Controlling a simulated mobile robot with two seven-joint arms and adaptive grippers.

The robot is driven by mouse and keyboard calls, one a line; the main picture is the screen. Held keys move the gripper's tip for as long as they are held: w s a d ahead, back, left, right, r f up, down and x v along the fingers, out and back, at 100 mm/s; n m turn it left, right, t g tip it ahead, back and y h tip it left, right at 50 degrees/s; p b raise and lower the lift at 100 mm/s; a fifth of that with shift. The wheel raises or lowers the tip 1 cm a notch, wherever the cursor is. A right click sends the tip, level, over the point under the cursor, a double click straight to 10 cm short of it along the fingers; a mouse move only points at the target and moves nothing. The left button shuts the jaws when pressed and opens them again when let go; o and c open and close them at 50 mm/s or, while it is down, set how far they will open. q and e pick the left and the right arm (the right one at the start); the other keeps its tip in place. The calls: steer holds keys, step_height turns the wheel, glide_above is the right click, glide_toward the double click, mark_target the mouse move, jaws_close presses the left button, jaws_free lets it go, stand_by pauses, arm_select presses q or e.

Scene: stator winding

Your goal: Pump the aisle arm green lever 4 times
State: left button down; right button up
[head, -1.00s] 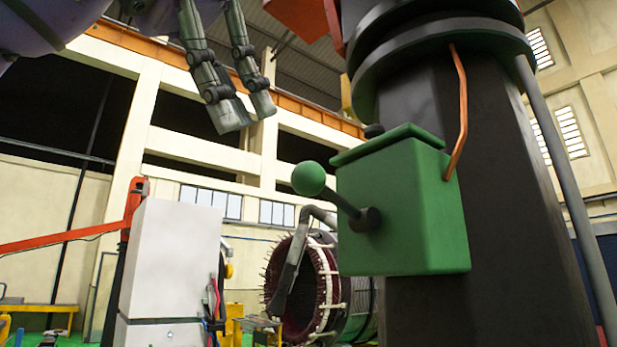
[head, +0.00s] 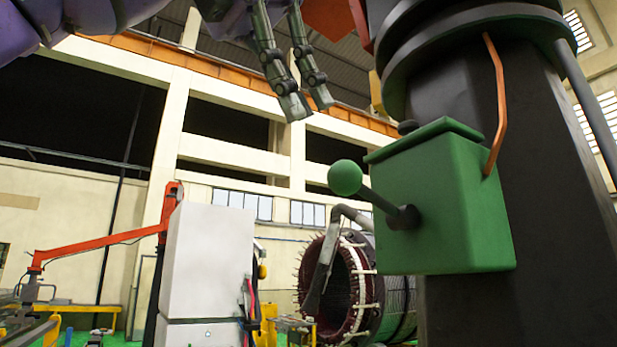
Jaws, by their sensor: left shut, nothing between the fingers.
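The green lever is a dark rod with a green ball knob (head: 345,177) at its end. It slopes up and left from a dark pivot on the side of a green box (head: 447,208), which is mounted on a dark column (head: 540,270). My left gripper (head: 308,101) hangs from the top of the head view, fingers pointing down. It is shut and empty, above and slightly left of the knob, with a visible gap between them. My right gripper is not in view.
An orange pipe (head: 498,105) runs from the box up the column. A stator ring (head: 345,290) with many pins lies behind, below the lever. A white cabinet (head: 207,265) and an orange-red arm (head: 105,240) stand at left. The space around the knob looks clear.

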arm_select(q)
steer(key=shift+r, duration=0.1)
stand_by(0.3)
glide_toward(372, 197)
step_height(372, 197, down, 3)
steer(key=shift+w+a, duration=0.35)
steer(key=shift+a, duration=0.1)
steer(key=shift+f, duration=0.25)
